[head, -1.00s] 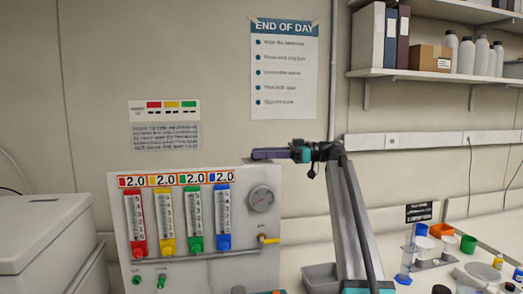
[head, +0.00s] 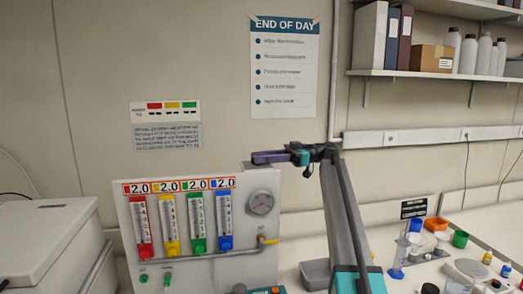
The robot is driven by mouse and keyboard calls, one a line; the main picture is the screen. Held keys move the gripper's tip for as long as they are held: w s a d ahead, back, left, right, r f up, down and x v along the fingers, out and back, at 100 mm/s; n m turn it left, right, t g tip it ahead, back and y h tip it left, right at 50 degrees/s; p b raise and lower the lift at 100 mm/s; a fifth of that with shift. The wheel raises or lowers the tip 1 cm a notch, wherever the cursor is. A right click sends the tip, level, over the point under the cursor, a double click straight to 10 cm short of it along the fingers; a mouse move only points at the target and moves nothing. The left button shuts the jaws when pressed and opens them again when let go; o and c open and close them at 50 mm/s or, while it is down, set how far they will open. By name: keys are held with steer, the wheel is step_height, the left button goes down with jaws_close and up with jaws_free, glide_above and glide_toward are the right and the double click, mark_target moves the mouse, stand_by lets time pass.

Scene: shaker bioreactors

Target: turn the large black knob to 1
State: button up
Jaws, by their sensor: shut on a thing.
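My gripper (head: 268,157), with purple fingers, is at the top right of the pale flowmeter panel (head: 128,240), just above its top edge. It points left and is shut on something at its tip. A small dark piece (head: 246,165) shows under the fingertips; it looks like part of the large black knob, mostly hidden by the fingers. Its pointer and any scale marks cannot be read from here. Another dark round piece (head: 240,288) shows low at the panel's front, cut by the bottom edge of the picture.
The panel carries red, yellow, green and blue flow tubes (head: 224,222), a round gauge (head: 260,202) and a yellow valve (head: 268,240). A grey bin (head: 315,274) stands beside my arm. Coloured cups (head: 436,224) and bottles stand on the right bench. A pale box (head: 40,240) is at left.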

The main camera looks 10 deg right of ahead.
steer(key=shift+r+g+p, duration=0.2)
steer(key=shift+g+p, duration=0.1)
steer(key=shift+p, duration=0.75)
steer(key=shift+f+n+p, duration=0.25)
steer(key=shift+n+p, duration=0.15)
steer(key=shift+p, duration=0.1)
steer(key=o, duration=1)
